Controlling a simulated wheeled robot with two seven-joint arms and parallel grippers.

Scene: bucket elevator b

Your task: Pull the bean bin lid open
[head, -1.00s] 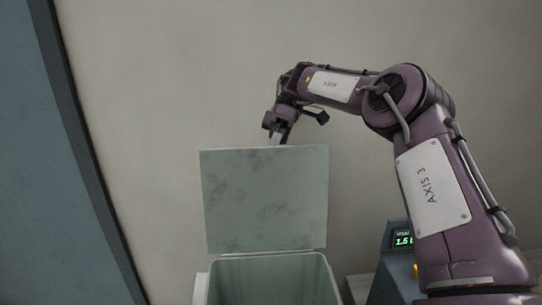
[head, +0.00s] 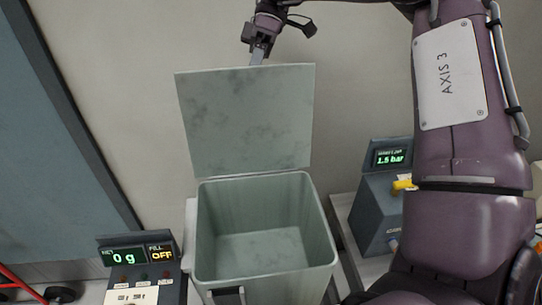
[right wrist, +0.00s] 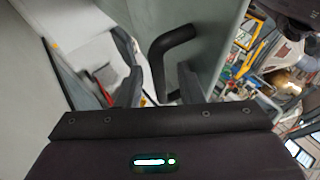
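The grey-green bean bin (head: 265,245) stands open and looks empty inside. Its lid (head: 248,120) stands up at the back edge, nearly vertical, with its underside facing me. My right gripper (head: 258,56) is behind the lid's top edge, its fingertips partly hidden. In the right wrist view the lid (right wrist: 212,45) carries a bent black handle (right wrist: 172,42). The handle reaches between the two fingers of my right gripper (right wrist: 158,80), which stand apart with a gap beside it. My left gripper is not in view.
A dark box with a 1.5 bar display (head: 390,157) stands right of the bin. A control box reading 0 g and OFF (head: 138,255) is at the lower left. A blue-grey panel (head: 50,130) fills the left, and a plain wall (head: 130,80) is behind.

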